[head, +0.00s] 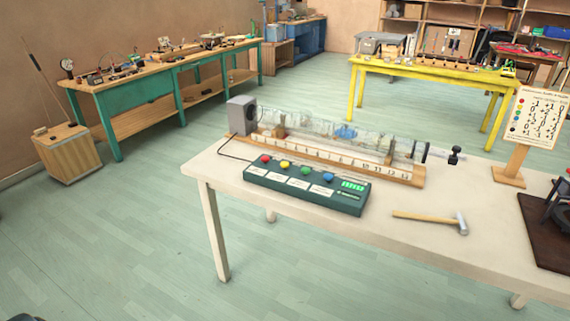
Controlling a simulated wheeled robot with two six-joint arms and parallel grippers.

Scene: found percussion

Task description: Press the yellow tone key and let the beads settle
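The yellow tone key (285,164) is a round button on top of a dark green control box (307,205), second from the left. A red key (265,158), a green key (305,171) and a blue key (328,178) share the row. Behind the box a clear tube (310,127) lies on a wooden base with a numbered scale (335,160). Some blue material (345,132) shows at the tube's middle; single beads are too small to make out. A grey speaker box (241,115) stands at the tube's left end. Neither of my grippers is in view.
The pale table (225,167) also holds a hammer (435,220), a sign on a wooden stand (538,117) and a dark board (545,235) at the right edge. A cable runs from the speaker to the control box. The table's front is mostly clear.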

